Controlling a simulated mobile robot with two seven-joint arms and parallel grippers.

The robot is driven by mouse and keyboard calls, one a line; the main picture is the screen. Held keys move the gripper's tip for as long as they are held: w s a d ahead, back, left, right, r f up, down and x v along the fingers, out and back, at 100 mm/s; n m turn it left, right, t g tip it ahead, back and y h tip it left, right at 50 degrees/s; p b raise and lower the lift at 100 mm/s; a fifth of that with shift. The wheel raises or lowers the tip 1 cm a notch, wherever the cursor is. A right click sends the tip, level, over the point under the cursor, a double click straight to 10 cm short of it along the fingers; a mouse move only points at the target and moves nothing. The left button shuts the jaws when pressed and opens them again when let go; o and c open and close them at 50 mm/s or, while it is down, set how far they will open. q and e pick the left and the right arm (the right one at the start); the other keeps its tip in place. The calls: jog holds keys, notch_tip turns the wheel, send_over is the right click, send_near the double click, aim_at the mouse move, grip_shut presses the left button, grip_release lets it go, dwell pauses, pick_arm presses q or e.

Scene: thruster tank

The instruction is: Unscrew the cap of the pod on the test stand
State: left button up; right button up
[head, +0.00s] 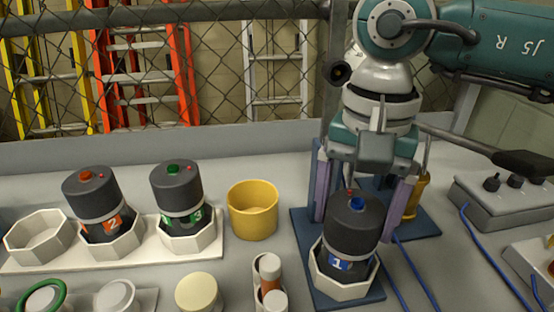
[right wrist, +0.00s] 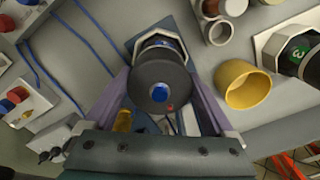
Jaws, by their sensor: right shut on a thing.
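The pod marked 1 (head: 346,262) stands upright in a pale octagonal holder on the blue plate of the test stand (head: 300,225). Its dark grey cap (head: 352,222) has a blue button and a small red dot on top, and the cap also shows in the right wrist view (right wrist: 160,75). The cap looks seated on the pod. My right gripper (head: 358,212) points down from above, its two purple fingers on either side of the cap and shut on it. My left gripper is in neither view.
Pods marked 2 (head: 93,205) and 3 (head: 178,195) stand in a white rack (head: 140,245) beside an empty octagonal holder (head: 38,236). A yellow cup (head: 253,210) stands left of the stand. Blue cables and a grey control box (head: 500,200) lie right. A mesh fence rises behind.

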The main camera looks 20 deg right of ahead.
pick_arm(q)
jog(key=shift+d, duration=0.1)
pick_arm(e)
jog(key=shift+c, duration=0.9)
